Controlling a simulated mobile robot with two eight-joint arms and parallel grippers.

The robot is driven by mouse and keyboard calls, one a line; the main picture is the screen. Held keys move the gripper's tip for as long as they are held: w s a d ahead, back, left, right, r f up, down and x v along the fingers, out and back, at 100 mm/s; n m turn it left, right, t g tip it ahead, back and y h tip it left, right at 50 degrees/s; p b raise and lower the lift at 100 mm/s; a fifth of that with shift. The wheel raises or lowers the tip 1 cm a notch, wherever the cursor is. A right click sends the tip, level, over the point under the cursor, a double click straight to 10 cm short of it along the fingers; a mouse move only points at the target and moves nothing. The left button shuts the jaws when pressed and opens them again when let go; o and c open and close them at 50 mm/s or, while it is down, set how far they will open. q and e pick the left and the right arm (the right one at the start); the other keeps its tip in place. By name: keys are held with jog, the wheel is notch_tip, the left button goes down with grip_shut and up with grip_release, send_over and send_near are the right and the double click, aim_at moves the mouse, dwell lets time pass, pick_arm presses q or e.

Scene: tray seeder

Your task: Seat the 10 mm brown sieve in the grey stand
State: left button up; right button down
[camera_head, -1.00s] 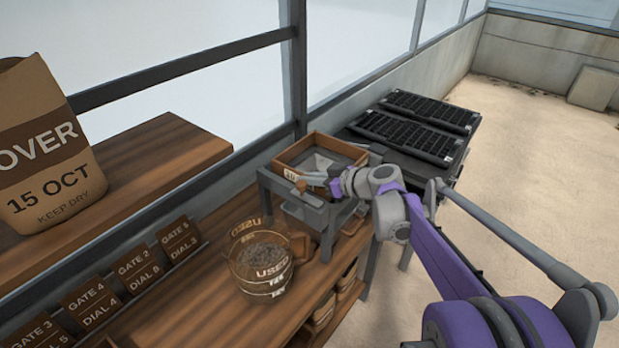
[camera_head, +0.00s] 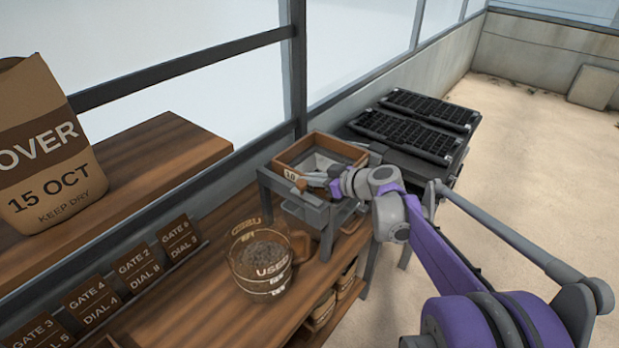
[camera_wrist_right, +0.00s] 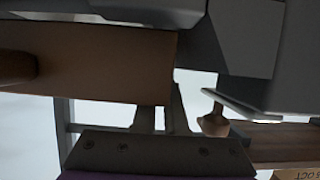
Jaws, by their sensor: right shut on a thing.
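The brown sieve (camera_head: 341,144) is a square wooden-walled frame with a "10" label on its near left corner. It sits at the top of the grey stand (camera_head: 268,182); I cannot tell whether it lies fully flat in it. My right gripper (camera_head: 306,180) is shut on the sieve's near side, and the fingertips are partly hidden. In the right wrist view a brown wall (camera_wrist_right: 100,62) of the sieve fills the left part, close to the grey gripper parts. My left gripper is not in view.
A clear jar (camera_head: 260,262) marked "USED" with dark contents stands on the wooden bench (camera_head: 215,300) left of the stand. Black seed trays (camera_head: 415,135) lie behind it. Gate cards (camera_head: 133,265) line the back left. A paper bag (camera_head: 45,150) stands on the upper shelf.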

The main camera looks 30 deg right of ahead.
jog(key=shift+f, duration=0.15)
jog(key=c, duration=0.9)
grip_release()
jog(key=shift+s, duration=0.1)
jog(key=v, duration=1)
jog(key=shift+s+d, duration=0.25)
